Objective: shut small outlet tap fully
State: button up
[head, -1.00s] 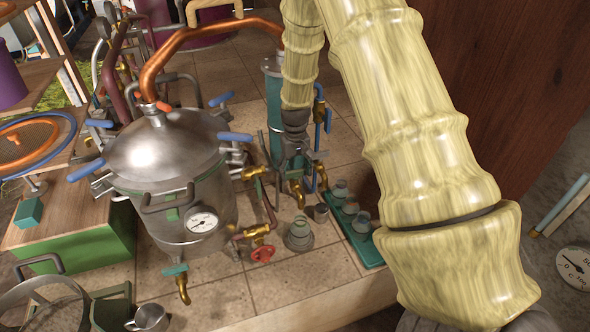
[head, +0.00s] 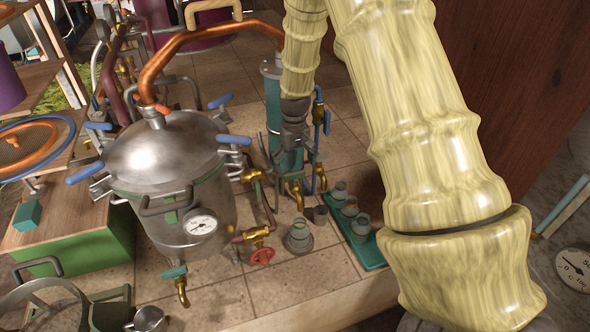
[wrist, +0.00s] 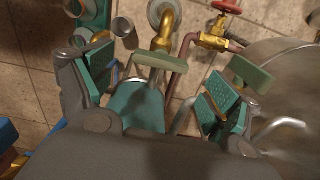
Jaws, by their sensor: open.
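The small outlet tap shows in the wrist view as a brass spout (wrist: 163,36) with a flat green lever (wrist: 160,62) lying crosswise. In the head view its brass spout (head: 297,194) hangs at the foot of the teal column (head: 272,105). My gripper (wrist: 158,88) is open, with one padded finger on each side of the lever and a gap to each. The lever lies near the fingertips, and I cannot tell whether they are level with it. In the head view my gripper (head: 290,152) is in front of the column and hides part of it.
A steel jar (head: 299,238) stands near the spout, with a small dark cup (head: 321,214) beside it. A teal tray (head: 370,250) of jars is to the right. A red valve wheel (head: 262,257) and the steel still (head: 165,200) are to the left.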

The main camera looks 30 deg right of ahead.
notch_tip(320, 180, up, 8)
dwell(0.4)
